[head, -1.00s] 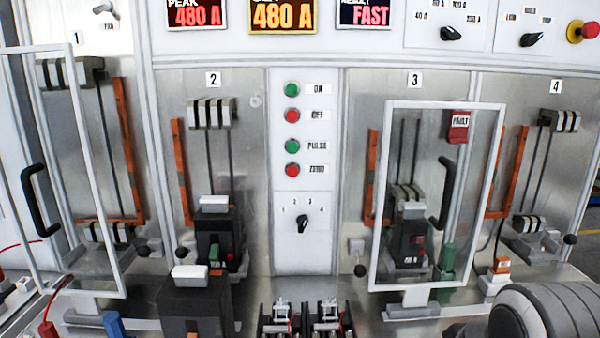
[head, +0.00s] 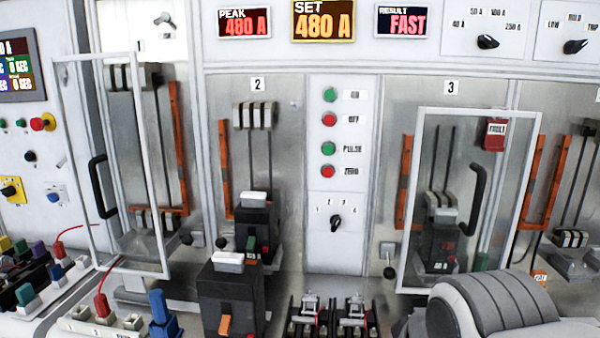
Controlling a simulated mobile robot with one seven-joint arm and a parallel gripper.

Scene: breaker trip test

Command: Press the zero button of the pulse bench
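The zero button (head: 326,170) is a small round red button, the lowest of a column on the white centre panel of the pulse bench (head: 345,262). Its label to the right reads ZERO. Above it are the green PULSE button (head: 327,148), the red OFF button (head: 329,119) and the green ON button (head: 330,95). Nothing covers the zero button. The displays above read peak 480 A, set 480 A and result FAST. My gripper is not in view. A grey ribbed part at the lower right seems to be my arm.
A rotary selector (head: 336,222) sits below the buttons. A clear framed door (head: 528,190) with a black handle stands right of the panel, another (head: 72,130) at left. A black breaker (head: 230,295) and small clamp fixtures (head: 330,315) stand in front, below the panel.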

